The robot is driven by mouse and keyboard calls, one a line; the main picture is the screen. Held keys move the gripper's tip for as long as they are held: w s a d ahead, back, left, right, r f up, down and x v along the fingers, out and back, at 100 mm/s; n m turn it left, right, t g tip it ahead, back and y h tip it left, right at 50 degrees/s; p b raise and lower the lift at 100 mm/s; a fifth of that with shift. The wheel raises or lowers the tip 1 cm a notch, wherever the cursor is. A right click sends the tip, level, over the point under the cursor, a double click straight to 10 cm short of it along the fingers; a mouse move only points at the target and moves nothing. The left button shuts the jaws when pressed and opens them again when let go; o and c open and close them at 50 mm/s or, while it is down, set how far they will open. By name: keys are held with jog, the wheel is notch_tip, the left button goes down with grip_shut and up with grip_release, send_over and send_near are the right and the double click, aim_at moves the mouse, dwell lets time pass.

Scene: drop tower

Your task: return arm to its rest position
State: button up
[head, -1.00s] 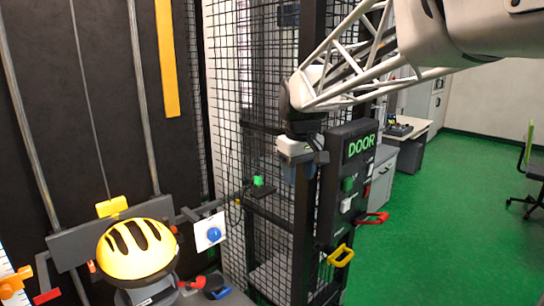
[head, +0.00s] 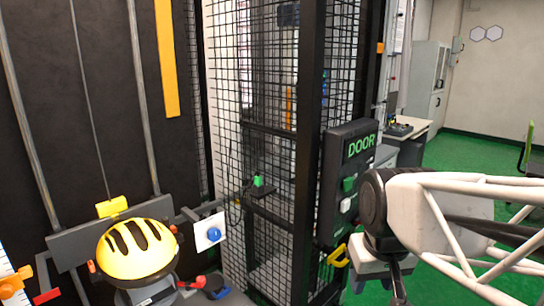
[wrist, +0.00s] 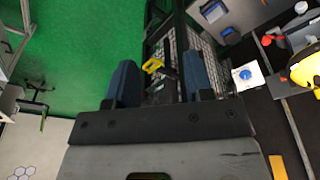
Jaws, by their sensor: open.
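My gripper (head: 397,287) is at the lower right in the head view, partly cut off by the bottom edge and in front of the door control panel (head: 347,165). In the wrist view its two blue fingers (wrist: 160,78) stand apart with nothing between them. A yellow handle (wrist: 153,65) shows beyond the gap, well away from the fingers. My arm comes in from the right edge of the head view.
A cage of black mesh (head: 255,100) stands left of the panel. A yellow helmet (head: 138,248) sits on a stand at the lower left. A blue knob (head: 214,234) is beside it.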

jog(key=s+d+f+m, duration=0.1)
jog(key=s+f, duration=0.2)
jog(key=s, duration=0.2)
jog(key=shift+s+d+f, duration=0.15)
jog(key=shift+s+f, duration=0.2)
dwell(1.1)
